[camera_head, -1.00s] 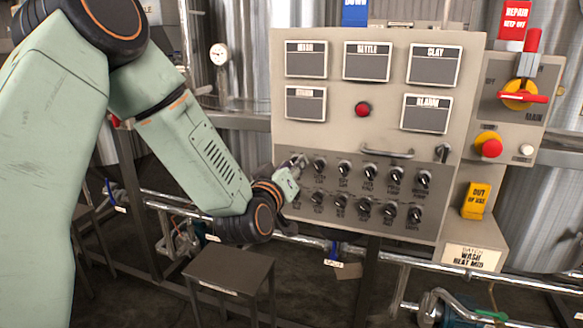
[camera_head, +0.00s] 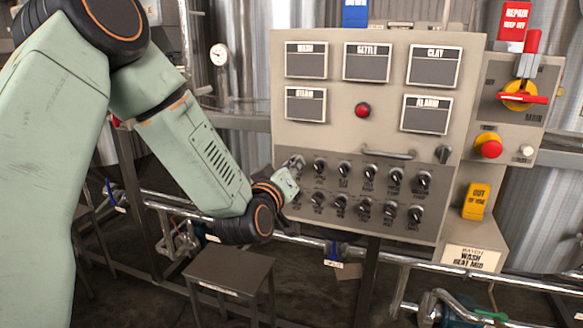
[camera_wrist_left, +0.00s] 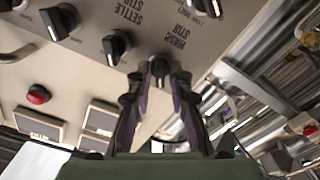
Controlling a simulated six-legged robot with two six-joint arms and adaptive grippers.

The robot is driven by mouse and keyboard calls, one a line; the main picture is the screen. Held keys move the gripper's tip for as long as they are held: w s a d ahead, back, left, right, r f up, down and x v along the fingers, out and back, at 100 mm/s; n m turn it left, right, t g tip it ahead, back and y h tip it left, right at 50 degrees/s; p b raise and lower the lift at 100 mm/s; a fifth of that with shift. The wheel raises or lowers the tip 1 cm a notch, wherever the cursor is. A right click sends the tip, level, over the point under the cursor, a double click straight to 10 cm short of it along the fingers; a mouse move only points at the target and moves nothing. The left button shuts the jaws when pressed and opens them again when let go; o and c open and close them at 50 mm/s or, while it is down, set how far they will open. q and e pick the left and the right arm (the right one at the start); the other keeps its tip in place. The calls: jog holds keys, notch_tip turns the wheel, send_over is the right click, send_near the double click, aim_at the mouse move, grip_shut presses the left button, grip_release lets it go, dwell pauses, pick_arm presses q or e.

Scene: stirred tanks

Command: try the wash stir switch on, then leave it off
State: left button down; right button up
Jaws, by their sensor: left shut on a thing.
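The wash stir switch (camera_wrist_left: 158,68) is a dark rotary knob beside its "WASH STIR" label in the left wrist view. My left gripper (camera_wrist_left: 158,80) has one finger on each side of it and is shut on it. In the head view my left gripper (camera_head: 295,166) is at the upper left end of the dark switch strip (camera_head: 330,222) and hides most of this knob. Which way the knob points is hard to tell. The settle stir switch (camera_wrist_left: 115,45) is the neighbouring knob, apart from the fingers. My right gripper is not in view.
Two rows of similar black knobs fill the strip. Above are label plates, a red lamp (camera_head: 362,110) and a handle (camera_head: 388,153).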

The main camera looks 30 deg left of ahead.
pick_arm(q)
jog(key=c, duration=1.4)
grip_release()
jog(key=shift+c, duration=0.2)
jog(key=v, duration=0.7)
jog(key=shift+s, duration=0.25)
